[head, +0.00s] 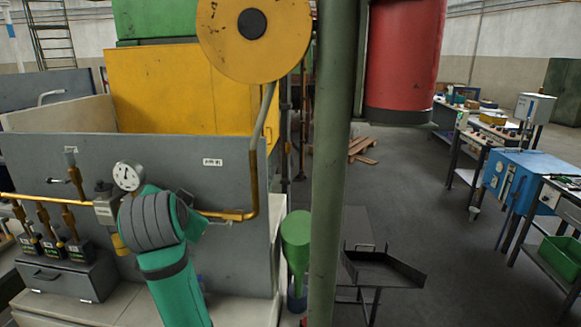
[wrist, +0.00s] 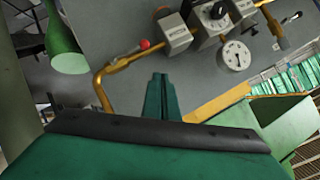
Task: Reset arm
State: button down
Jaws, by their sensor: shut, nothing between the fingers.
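My gripper (wrist: 158,95) shows in the wrist view as narrow dark-green fingers held together, with nothing between them. It points toward a grey panel (wrist: 120,25) with brass piping, and open space shows between it and the pipe. In the head view my green arm with its grey ribbed joint rises in front of the same grey panel (head: 215,190), at the lower left. My fingers cannot be made out there, hidden by the arm.
A brass pipe (head: 240,214) and pressure gauge (head: 127,175) are close to my arm. A green post (head: 330,150) stands right of it, with a green funnel (head: 296,240) beside. A black tray stand (head: 380,268) lies beyond. Grey floor is open toward the workbenches at right.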

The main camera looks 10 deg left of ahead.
jog(key=d+f+n, duration=0.1)
jog(key=d+f, duration=0.3)
jog(key=f, duration=0.8)
jog(key=d+f, duration=0.4)
jog(key=f, duration=0.8)
jog(key=s+d+f+n+t+h, duration=0.1)
jog(key=s+d+f, duration=0.4)
jog(key=f, duration=0.3)
jog(key=s+d+f+t, duration=0.1)
jog(key=s+d+f, duration=0.3)
jog(key=f, duration=0.4)
jog(key=s+d+f+h, duration=0.1)
jog(key=s+d+f, duration=0.3)
jog(key=s, duration=0.5)
jog(key=s+d+f+h, duration=0.1)
jog(key=s+d+f, duration=0.1)
jog(key=s+d, duration=0.6)
jog(key=s+d+r, duration=0.1)
jog(key=s+r, duration=0.1)
jog(key=s, duration=0.7)
jog(key=s+d+r+n+t+h, duration=0.1)
jog(key=s+r, duration=0.2)
jog(key=s, duration=0.6)
jog(key=shift+s+n+t+h, duration=0.3)
jog(key=shift+s, duration=0.1)
jog(key=shift+d+r, duration=0.1)
